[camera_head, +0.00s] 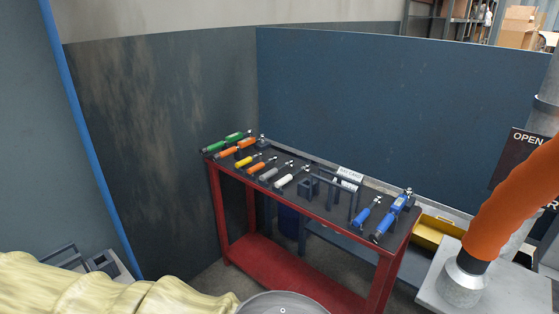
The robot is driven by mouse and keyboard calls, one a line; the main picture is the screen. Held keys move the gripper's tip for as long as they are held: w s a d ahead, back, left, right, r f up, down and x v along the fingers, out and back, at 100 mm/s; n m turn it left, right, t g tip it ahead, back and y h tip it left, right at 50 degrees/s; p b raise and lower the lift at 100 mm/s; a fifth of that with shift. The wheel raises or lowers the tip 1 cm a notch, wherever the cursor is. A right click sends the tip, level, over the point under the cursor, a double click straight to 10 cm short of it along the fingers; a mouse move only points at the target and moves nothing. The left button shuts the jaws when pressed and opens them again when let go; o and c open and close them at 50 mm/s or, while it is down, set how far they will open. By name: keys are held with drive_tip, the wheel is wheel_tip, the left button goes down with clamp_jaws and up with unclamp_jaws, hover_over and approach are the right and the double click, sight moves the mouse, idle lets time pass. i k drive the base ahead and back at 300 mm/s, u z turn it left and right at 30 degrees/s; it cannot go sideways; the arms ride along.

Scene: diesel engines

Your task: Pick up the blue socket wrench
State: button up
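Two blue wrench-like tools lie near the right end of a red tool cart's dark top. The larger blue tool (391,217) is at the far right, with a dark handle end toward the front edge and a metal head toward the back. A smaller blue tool (366,214) lies just left of it, apart from it. Which of them is the socket wrench is too small to tell. My gripper is not in view.
The red cart (300,271) carries several green, orange, yellow, grey and white tools (284,181) and dark holders (309,187). Dark blue panels (400,110) stand behind. An orange hose (513,205) hangs at right above a grey surface (500,290). A yellow bin (437,234) sits beside the cart.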

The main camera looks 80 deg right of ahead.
sight(358, 222)
drive_tip(key=u, duration=0.05)
drive_tip(key=i, duration=0.45)
drive_tip(key=z, duration=3.8)
drive_tip(key=k, duration=1.1)
drive_tip(key=u, duration=0.95)
drive_tip(key=i, duration=1.3)
drive_tip(key=z, duration=0.35)
